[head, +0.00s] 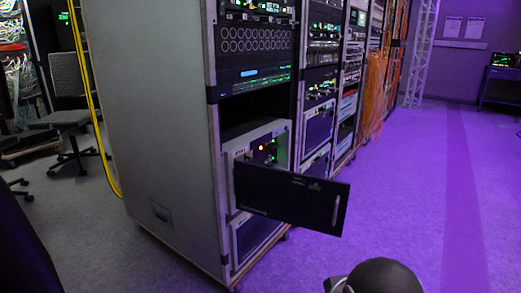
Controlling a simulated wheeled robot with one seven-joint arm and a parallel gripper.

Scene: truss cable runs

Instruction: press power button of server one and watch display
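A light-grey server (228,168) sits low in the nearest rack. Its dark front door (300,205) hangs open, swung out toward the right. Behind the door, the front panel shows an orange light (262,148) and small green lights. I cannot single out the power button at this size. A second light-grey server (256,232) with a dark front sits below it. No label naming server one is readable. A rounded dark part of my arm shows at the bottom edge; my gripper is not in view.
The nearest rack's grey side panel (150,130) fills the left middle. More racks (320,85) recede behind it, with orange cables (375,85) hanging. An office chair (68,110) and a yellow cable (95,110) are at left. The purple-lit floor (410,190) at right is clear.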

